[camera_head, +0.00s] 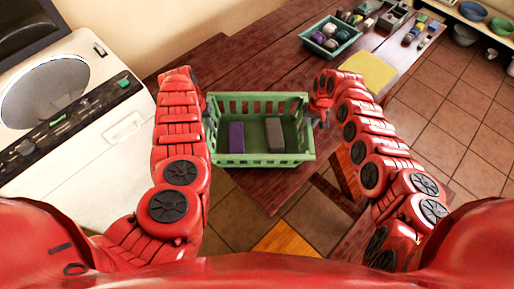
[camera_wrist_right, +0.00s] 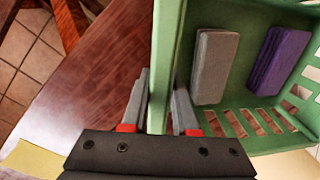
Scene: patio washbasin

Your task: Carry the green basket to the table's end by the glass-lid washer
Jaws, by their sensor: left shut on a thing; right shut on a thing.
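The green basket (camera_head: 262,159) is upright at the table's end beside the glass-lid washer (camera_head: 60,95); I cannot tell whether it touches the wooden table (camera_head: 270,192). It holds a purple block (camera_head: 236,137) and a grey block (camera_head: 274,135). My left gripper (camera_head: 208,112) is at the basket's left side, shut on it, its fingertips mostly hidden by the arm. My right gripper (camera_head: 316,117) is shut on the right side wall. In the right wrist view its fingers (camera_wrist_right: 160,112) stand on both sides of the basket's wall (camera_wrist_right: 163,60).
Farther along the table stand another green basket (camera_head: 330,48) with round items, a yellow mat (camera_head: 372,71), a grey divided tray (camera_head: 393,18) and small coloured items (camera_head: 418,31). Bare tabletop lies behind the held basket. Shelves with bowls (camera_head: 473,11) are at the top right, tiled floor below.

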